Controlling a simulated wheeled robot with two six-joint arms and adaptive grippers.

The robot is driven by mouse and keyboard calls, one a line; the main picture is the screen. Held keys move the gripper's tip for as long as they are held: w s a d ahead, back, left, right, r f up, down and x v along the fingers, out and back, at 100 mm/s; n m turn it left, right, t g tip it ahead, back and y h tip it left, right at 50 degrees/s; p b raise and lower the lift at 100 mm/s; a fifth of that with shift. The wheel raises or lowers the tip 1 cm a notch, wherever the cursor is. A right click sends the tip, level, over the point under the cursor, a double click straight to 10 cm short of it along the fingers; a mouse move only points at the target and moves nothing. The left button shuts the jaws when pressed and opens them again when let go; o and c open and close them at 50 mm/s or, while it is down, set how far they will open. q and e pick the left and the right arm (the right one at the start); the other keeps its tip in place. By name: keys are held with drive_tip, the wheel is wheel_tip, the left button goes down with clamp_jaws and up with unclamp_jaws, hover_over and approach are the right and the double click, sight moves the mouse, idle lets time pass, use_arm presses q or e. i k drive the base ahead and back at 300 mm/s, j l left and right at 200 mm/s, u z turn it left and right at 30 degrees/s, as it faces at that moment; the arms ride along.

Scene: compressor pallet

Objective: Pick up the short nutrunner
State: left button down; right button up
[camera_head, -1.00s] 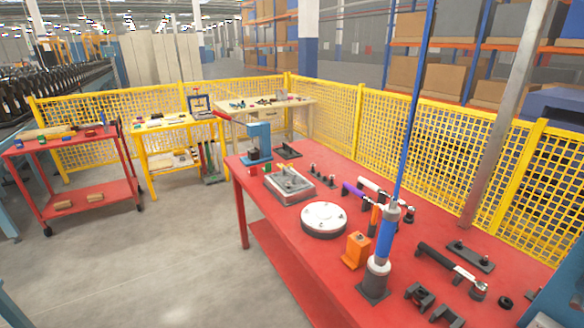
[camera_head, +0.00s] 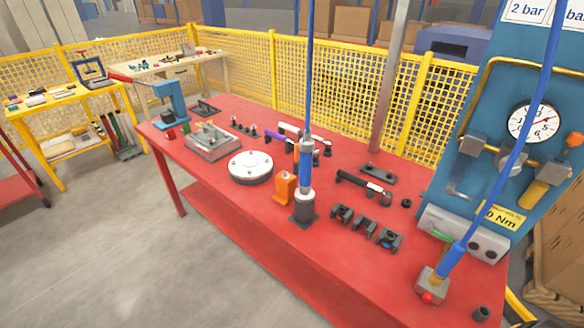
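Several nutrunner-like tools are on the red workbench (camera_head: 262,265), and I cannot tell for sure which is the short nutrunner. A blue and grey tool (camera_head: 306,168) stands upright in a dark holder (camera_head: 303,212), with a blue hose rising from it. A second blue tool (camera_head: 452,256) sits tilted in a grey block (camera_head: 431,287) at the right, on another blue hose. A purple tool (camera_head: 271,144) and a white tool (camera_head: 292,130) lie farther back. Neither gripper is in view.
A blue panel (camera_head: 470,105) with a gauge (camera_head: 535,122) rises at the right end. A round white disc (camera_head: 250,166), an orange block (camera_head: 285,187) and black cradles (camera_head: 365,228) stand on the bench. Yellow fencing (camera_head: 345,95) runs behind. The grey floor (camera_head: 105,240) is clear in front.

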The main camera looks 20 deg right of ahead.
sight(304, 195)
drive_tip(key=i+j+z, duration=0.15)
drive_tip(key=z, duration=0.3)
drive_tip(key=i+j+z, duration=0.1)
drive_tip(key=j+z, duration=0.3)
drive_tip(key=i+j+z, duration=0.1)
drive_tip(key=j+z, duration=0.35)
drive_tip(key=l, duration=0.1)
